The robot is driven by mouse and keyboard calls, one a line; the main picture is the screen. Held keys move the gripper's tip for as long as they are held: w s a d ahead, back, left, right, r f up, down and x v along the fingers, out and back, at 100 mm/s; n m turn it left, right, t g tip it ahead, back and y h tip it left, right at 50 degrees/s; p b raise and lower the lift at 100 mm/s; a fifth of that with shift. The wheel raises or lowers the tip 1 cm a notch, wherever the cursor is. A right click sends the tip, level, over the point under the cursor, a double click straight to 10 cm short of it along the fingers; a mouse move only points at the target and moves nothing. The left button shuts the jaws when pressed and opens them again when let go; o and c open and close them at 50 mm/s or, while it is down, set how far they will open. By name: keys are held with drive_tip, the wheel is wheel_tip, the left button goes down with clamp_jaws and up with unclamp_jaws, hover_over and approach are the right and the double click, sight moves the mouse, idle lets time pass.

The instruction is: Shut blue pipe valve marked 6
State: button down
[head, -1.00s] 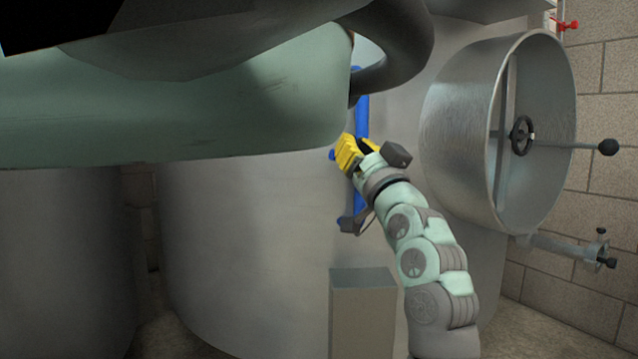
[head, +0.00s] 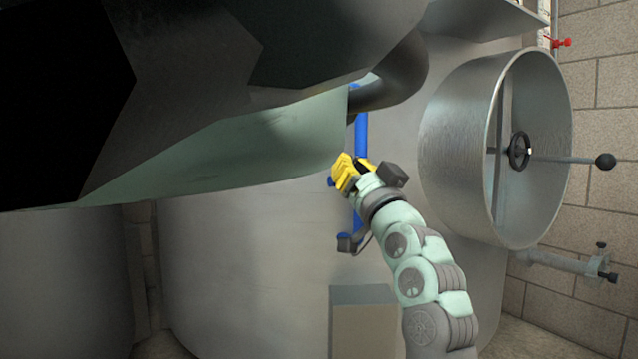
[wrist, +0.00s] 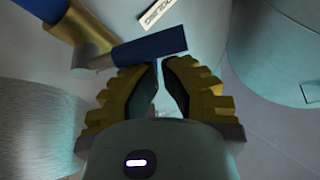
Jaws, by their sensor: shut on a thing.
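A blue pipe (head: 361,135) runs upright along a steel tank, partly hidden behind my gripper (head: 355,170). In the wrist view the blue pipe (wrist: 42,8) comes in at the upper left and meets a brass valve body (wrist: 92,42). A blue lever (wrist: 150,46) sticks out from the valve to the right, lying across my fingertips. My gripper (wrist: 160,68), with yellow ribbed fingers, is shut on the lever. A white tag (wrist: 157,12) beside it carries dark lettering that I cannot read surely. No number 6 shows.
A round steel hatch (head: 440,150) with a handwheel (head: 519,151) and a ball-ended rod (head: 604,161) stands open to the right. A red valve handle (head: 562,43) is at the upper right. A grey box (head: 362,295) stands below my arm.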

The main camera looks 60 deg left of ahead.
drive_tip(key=d+f+p, duration=0.1)
drive_tip(key=d+p, duration=0.2)
drive_tip(key=d, duration=0.6)
drive_tip(key=shift+s+d+f+p, duration=0.2)
drive_tip(key=shift+s+d+p, duration=0.05)
drive_tip(key=shift+s+p, duration=0.1)
drive_tip(key=shift+r, duration=0.1)
idle(0.4)
